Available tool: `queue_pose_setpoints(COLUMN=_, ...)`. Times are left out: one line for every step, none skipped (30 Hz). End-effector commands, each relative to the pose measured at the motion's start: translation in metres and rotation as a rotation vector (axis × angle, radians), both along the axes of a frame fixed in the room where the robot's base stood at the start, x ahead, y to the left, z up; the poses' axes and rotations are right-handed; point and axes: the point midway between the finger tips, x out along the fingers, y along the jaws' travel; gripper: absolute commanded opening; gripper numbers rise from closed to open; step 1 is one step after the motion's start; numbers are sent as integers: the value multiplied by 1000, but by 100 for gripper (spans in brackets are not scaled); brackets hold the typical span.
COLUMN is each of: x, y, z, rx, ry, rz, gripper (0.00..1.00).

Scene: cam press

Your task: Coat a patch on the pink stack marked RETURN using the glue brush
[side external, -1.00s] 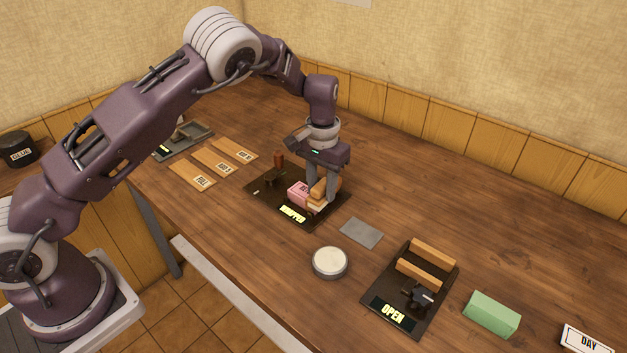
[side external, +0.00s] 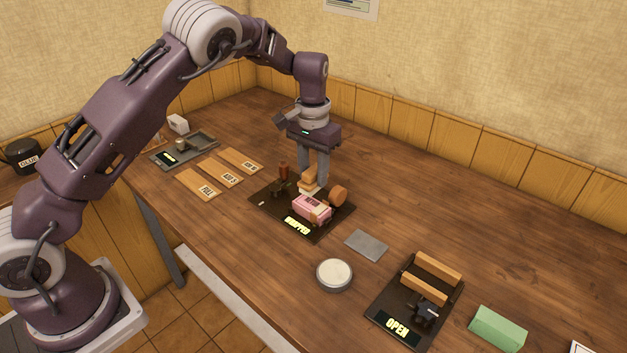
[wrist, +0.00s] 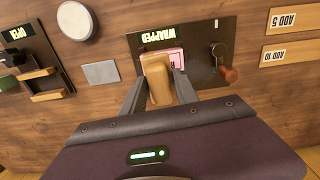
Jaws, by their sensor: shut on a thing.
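The pink stack (side external: 312,207) lies in the dark press marked WRAPPED (side external: 264,202); its own label is too small to read. It also shows in the wrist view (wrist: 176,57), partly hidden. My gripper (side external: 312,180) is shut on a tan wooden piece, apparently the glue brush (wrist: 158,82). The brush (side external: 308,182) is just behind the stack in the side view, and its pale lower end is near the stack. I cannot tell whether it touches. Any coat on the pink face is too small to tell.
A round pale-topped dish (side external: 334,273) and a grey plate (side external: 367,245) lie in front. A second press marked OPEN (side external: 398,322) and a green block (side external: 497,328) are at right. Labelled wooden strips (side external: 220,174) lie left.

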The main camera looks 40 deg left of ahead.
Motion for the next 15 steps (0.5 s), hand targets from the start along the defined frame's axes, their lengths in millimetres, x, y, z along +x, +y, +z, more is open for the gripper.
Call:
queue_pose_setpoints(x=0, y=0, z=5, rx=-1, ry=-2, rz=0, gripper=4)
queue_pose_setpoints(x=0, y=0, z=8, rx=-1, ry=-1, rz=0, gripper=4)
queue_pose_setpoints(x=1, y=0, z=11, rx=-1, ry=-2, rz=-1, gripper=4)
queue_pose_setpoints(x=1, y=0, z=14, rx=-1, ry=-2, rz=-1, gripper=4)
queue_pose_setpoints(x=1, y=0, z=16, rx=0, ry=-2, rz=-1, gripper=4)
queue_pose_setpoints(x=0, y=0, z=19, rx=0, ry=-1, rz=-1, gripper=4)
queue_pose_setpoints(x=0, y=0, z=21, rx=0, ry=-1, rz=0, gripper=4)
queue_pose_setpoints(x=0, y=0, z=22, rx=0, ry=-1, rz=0, gripper=4)
queue_pose_setpoints(x=0, y=0, z=24, rx=0, ry=-1, rz=0, gripper=4)
queue_pose_setpoints(x=0, y=0, z=24, rx=0, ry=-1, rz=0, gripper=4)
queue_pose_setpoints(x=0, y=0, z=25, rx=0, ry=-1, rz=0, gripper=4)
queue_pose_setpoints(x=0, y=0, z=25, rx=0, ry=0, rz=0, gripper=4)
queue_pose_setpoints(x=0, y=0, z=25, rx=0, ry=0, rz=0, gripper=4)
queue_pose_setpoints(x=0, y=0, z=25, rx=0, ry=0, rz=0, gripper=4)
queue_pose_setpoints(x=0, y=0, z=25, rx=0, ry=0, rz=0, gripper=4)
